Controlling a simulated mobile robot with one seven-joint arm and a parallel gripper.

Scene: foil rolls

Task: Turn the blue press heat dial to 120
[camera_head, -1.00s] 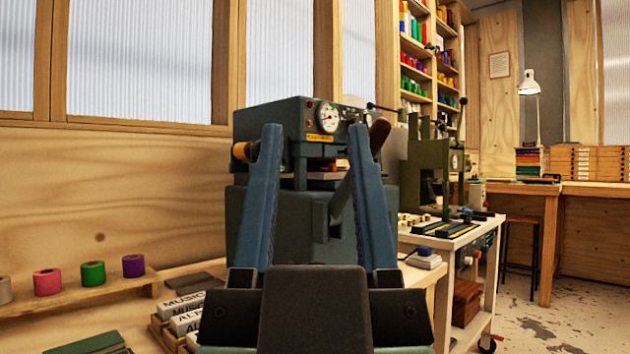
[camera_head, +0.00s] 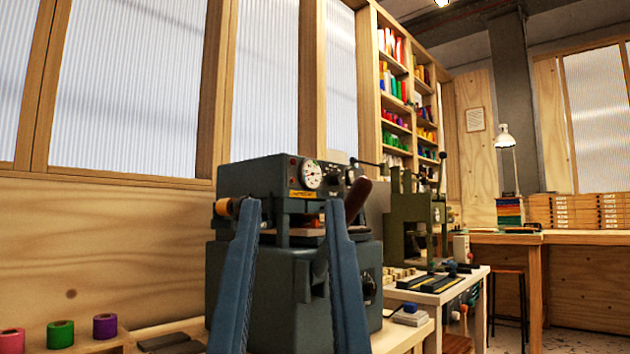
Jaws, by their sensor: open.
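The blue press (camera_head: 232,180), a blue-grey boxy machine, stands on a bench left of centre. Its slanted front has a round white-faced dial (camera_head: 311,174) with a yellow label below it. Small dark controls sit right of that dial, too small to read. I cannot tell its number setting. A lever with a dark brown handle (camera_head: 357,193) sticks out at its right. My gripper (camera_head: 294,208) is in front of the press, its two blue fingers pointing up, wide apart and empty. The fingertips appear below the dial and hide parts of the press body. My palm is out of view.
An olive green press (camera_head: 402,212) stands on a white cart (camera_head: 440,292) to the right. Foil rolls (camera_head: 61,334) sit on a low shelf at lower left. A wooden desk (camera_head: 590,238) with a lamp is at the back right. Open floor shows at lower right.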

